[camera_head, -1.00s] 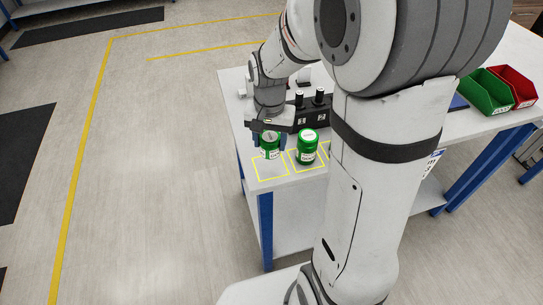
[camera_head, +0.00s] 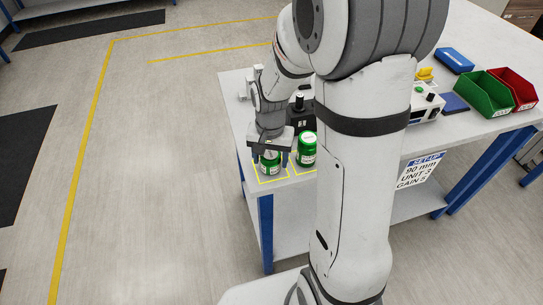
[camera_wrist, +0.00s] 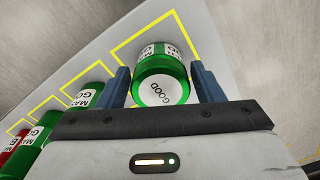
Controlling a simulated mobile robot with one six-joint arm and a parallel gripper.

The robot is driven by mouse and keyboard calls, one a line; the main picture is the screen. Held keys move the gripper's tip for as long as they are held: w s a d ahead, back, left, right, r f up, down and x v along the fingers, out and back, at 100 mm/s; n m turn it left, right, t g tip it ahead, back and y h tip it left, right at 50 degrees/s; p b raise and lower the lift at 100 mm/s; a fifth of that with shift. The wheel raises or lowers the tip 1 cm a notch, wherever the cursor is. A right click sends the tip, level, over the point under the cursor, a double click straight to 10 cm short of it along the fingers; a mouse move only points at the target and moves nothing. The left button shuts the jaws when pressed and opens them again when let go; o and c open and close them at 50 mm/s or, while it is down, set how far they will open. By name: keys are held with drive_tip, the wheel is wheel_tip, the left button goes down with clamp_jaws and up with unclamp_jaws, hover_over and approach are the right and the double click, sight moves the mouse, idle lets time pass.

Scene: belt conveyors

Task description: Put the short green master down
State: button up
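The short green master (camera_head: 270,164), a green can with a white label, is between the fingers of my gripper (camera_head: 270,160) over the leftmost yellow-outlined square (camera_head: 272,180) near the table's front left corner. In the wrist view the short green master (camera_wrist: 160,85) stands between my two blue fingers (camera_wrist: 160,82), its white-labelled lid facing the camera. The fingers appear to press its sides. Whether its base touches the table cannot be told. A taller green master (camera_head: 306,150) stands just right of it and also shows in the wrist view (camera_wrist: 85,98).
A black device (camera_head: 299,115) is behind the gripper. Green (camera_head: 486,92) and red (camera_head: 514,86) bins sit at the table's right. My arm hides the table's middle.

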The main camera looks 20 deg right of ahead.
sight(271, 155)
drive_tip(key=shift+o, duration=1.1)
wheel_tip(271, 155, up, 12)
drive_tip(key=s+r+n+t, duration=0.2)
drive_tip(key=s+n, duration=0.3)
drive_tip(key=s, duration=0.9)
drive_tip(key=shift+d+t, duration=0.25)
drive_tip(key=shift+t, duration=0.15)
